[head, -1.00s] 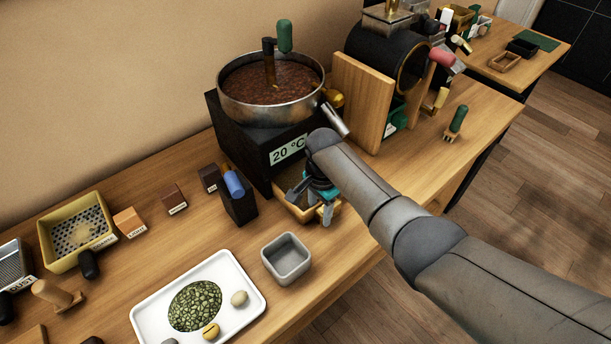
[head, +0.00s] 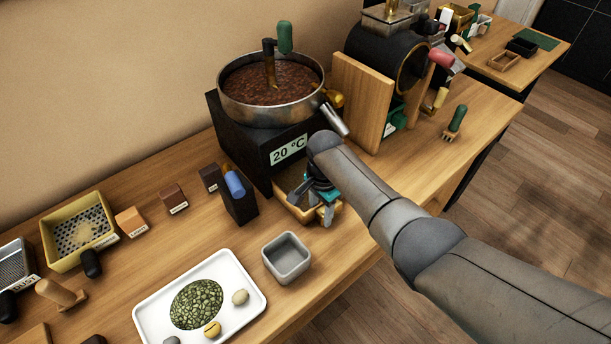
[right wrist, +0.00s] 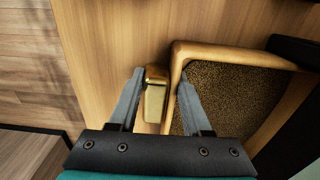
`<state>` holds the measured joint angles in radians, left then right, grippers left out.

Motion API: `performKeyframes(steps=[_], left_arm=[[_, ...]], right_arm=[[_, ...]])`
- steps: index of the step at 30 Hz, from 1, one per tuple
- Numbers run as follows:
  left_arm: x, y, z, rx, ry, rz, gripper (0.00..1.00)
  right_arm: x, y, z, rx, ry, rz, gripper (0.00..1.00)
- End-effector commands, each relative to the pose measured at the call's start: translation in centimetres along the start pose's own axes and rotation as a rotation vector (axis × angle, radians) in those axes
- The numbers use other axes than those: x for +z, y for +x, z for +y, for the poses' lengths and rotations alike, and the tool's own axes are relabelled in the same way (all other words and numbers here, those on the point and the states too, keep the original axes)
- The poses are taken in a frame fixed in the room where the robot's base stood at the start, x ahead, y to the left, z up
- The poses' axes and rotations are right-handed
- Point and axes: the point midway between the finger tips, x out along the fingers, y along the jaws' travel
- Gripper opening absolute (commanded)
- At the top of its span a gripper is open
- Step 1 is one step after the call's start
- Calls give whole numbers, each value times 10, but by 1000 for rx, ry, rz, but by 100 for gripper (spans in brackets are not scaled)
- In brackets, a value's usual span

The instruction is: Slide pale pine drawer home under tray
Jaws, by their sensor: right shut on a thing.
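The pale pine drawer (head: 290,208) sticks out from the lower front of a black housing (head: 243,150), under the round metal tray (head: 268,112) full of brown beans. In the right wrist view the drawer (right wrist: 222,50) has a wooden rim and a dark speckled inside. A block-like handle (right wrist: 154,100) stands at its outer side. My right gripper (head: 313,205) is at the drawer's front, its fingers (right wrist: 160,95) on either side of the handle, shut on it. The gripper and forearm hide part of the drawer. My left gripper is not in view.
A grey open box (head: 286,262) stands just in front of the drawer. A blue-topped black block (head: 238,198) stands to its left. A white tray (head: 250,283) holds green beans and stones. A wooden panel (head: 358,105) rises at the right. The table's front edge is close.

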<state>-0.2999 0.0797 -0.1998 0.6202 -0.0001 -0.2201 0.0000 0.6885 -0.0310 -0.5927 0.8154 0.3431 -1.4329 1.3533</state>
Motion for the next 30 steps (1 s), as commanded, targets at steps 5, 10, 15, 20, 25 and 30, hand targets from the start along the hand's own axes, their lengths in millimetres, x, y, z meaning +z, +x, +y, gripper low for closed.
performKeyframes(steps=[5,10,15,20,25,30], left_arm=[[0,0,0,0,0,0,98],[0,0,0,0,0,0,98],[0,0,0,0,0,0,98],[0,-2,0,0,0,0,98],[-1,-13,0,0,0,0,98],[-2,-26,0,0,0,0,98]], right_arm=[[0,-1,-1,-2,0,1,64],[0,0,0,-1,0,0,83],[0,0,0,0,0,0,83],[0,-3,1,2,0,-1,83],[0,-26,0,-1,0,-1,83],[0,-64,-1,-4,-1,1,83]])
